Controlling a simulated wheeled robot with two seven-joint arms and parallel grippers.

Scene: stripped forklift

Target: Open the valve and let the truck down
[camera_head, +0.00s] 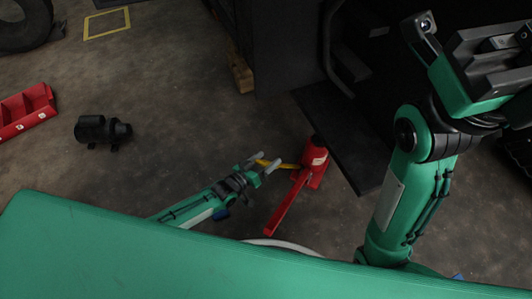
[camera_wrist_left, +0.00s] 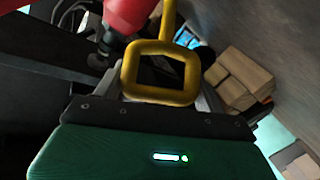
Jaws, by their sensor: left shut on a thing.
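The red jack (camera_head: 316,160) stands on the floor beside the dark truck body, with its long red handle (camera_head: 284,208) slanting down toward me. A yellow valve handle (camera_head: 288,166) sticks out from the jack toward the left. My left gripper (camera_head: 262,170) is shut on the free end of this yellow handle. In the left wrist view the handle ends in a square yellow loop (camera_wrist_left: 160,97) at the fingers, with part of the red jack (camera_wrist_left: 128,12) beyond it. My right arm is raised at the right, and its fingertips cannot be made out.
The truck's dark side and plate (camera_head: 345,140) are close to the right of the jack. A black motor-like part (camera_head: 100,130) and a red rack (camera_head: 25,110) lie at the left. A wooden block (camera_head: 241,72) is under the truck.

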